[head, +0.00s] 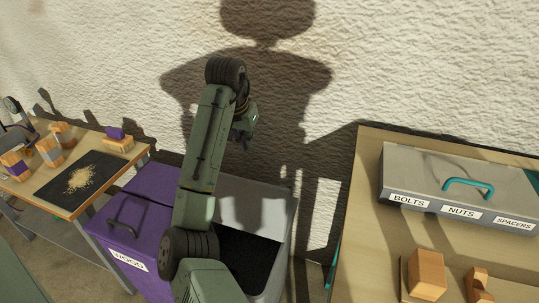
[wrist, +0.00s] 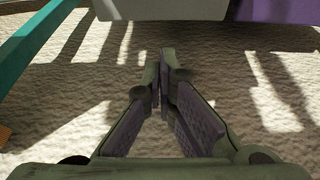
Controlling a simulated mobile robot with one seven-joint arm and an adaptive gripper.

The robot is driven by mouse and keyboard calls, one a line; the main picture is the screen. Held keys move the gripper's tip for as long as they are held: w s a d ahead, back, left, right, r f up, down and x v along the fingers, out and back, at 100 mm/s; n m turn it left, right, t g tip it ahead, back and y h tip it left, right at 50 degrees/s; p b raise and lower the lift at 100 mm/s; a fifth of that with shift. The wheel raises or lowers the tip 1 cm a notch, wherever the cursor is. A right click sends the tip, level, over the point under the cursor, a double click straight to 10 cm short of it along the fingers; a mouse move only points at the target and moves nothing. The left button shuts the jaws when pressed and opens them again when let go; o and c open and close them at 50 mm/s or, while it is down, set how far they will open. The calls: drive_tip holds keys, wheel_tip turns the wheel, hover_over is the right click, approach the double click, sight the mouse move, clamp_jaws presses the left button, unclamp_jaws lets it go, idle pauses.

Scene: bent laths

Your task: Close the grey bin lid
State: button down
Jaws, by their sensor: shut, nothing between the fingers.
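The grey bin (head: 285,262) stands beside the purple bin in the head view, its dark inside showing. Its grey lid (head: 270,196) is open, standing up at the back near the wall. My arm hides the bin's left part. My gripper (head: 242,138) is above the lid's upper edge, close to the wall, apart from the lid as far as I can tell. In the wrist view the fingers (wrist: 164,62) are shut together and empty, in front of rough wall. A grey edge (wrist: 200,9), probably the lid or bin, crosses the top.
The purple bin (head: 150,205) at left has a closed lid with a dark handle. A workbench (head: 362,205) at right holds a grey parts case (head: 440,165) and wooden blocks. A left table (head: 135,160) holds blocks and a dark mat. The rough wall is close behind.

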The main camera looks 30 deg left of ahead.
wheel_tip(320, 180, down, 9)
drive_tip(key=s+p, duration=0.1)
drive_tip(key=p, duration=0.2)
idle(0.7)
drive_tip(key=shift+s+d+r+t+b, duration=0.2)
drive_tip(key=shift+s+t+b, duration=0.15)
drive_tip(key=shift+s+t, duration=0.25)
